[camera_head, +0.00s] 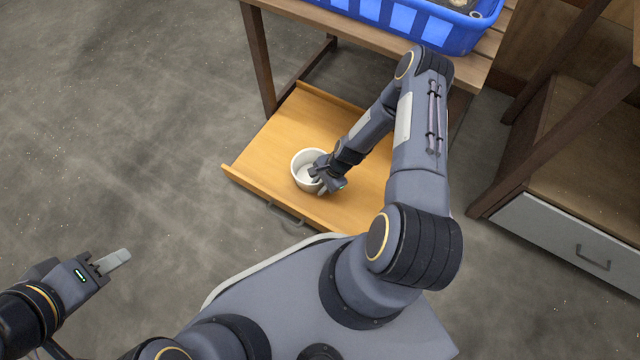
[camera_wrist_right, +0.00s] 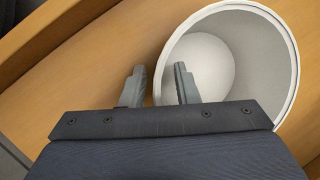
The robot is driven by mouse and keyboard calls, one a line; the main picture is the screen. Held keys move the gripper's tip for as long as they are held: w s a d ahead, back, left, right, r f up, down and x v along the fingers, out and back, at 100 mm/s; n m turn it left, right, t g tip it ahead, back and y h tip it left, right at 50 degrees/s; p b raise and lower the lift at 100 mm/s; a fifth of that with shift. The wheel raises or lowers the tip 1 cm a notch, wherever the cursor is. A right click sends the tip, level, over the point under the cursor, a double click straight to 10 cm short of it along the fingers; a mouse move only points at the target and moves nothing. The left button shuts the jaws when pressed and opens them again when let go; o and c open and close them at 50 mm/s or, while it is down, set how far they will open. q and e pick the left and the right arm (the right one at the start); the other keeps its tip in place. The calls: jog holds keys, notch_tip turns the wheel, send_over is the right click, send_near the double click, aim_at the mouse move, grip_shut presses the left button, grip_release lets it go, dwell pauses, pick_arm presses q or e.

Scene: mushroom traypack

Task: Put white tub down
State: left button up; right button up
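The white tub (camera_head: 296,178) stands upright on the wooden pull-out tray (camera_head: 262,145) in the head view. It looks empty, and in the right wrist view the tub (camera_wrist_right: 284,62) fills the upper right. My right gripper (camera_head: 318,178) is at the tub's right side. In the right wrist view, my right gripper's fingers (camera_wrist_right: 158,88) are apart, one outside the wall and one inside, with visible gaps to the wall. My left gripper (camera_head: 120,258) is at the lower left over the floor, away from the tub; its finger opening is unclear.
A blue crate (camera_head: 425,25) sits on the slatted wooden table (camera_head: 340,30) above the tray. A table leg (camera_head: 258,60) stands beside the tray. A cabinet with a grey drawer (camera_head: 560,235) is at right. Bare tray surface lies around the tub.

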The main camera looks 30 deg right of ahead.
jog(key=shift+r, duration=0.1)
jog(key=shift+d+r+p, duration=0.1)
jog(key=shift+r+p, duration=0.15)
jog(key=shift+p, duration=0.05)
jog(key=d+r+n+t+p, duration=0.1)
jog(key=r+n+p, duration=0.15)
jog(key=r, duration=1.15)
jog(key=s+d+r+n+h+p, duration=0.1)
jog(key=r+n, duration=0.2)
jog(key=r, duration=1)
jog(key=d+r+n+t+p, duration=0.1)
jog(key=d+r+n, duration=0.15)
jog(key=r, duration=1.15)
jog(key=s+a+r+n+t, duration=0.1)
jog(key=s+a+r+n, duration=0.2)
jog(key=s+r, duration=0.3)
jog(key=s+a+r+n+t, duration=0.1)
jog(key=s+a+r+n, duration=0.3)
jog(key=s, duration=0.6)
notch_tip(320, 180, up, 2)
jog(key=shift+s+a+r+n, duration=0.2)
jog(key=shift+s+a+n, duration=0.1)
jog(key=shift+a, duration=0.25)
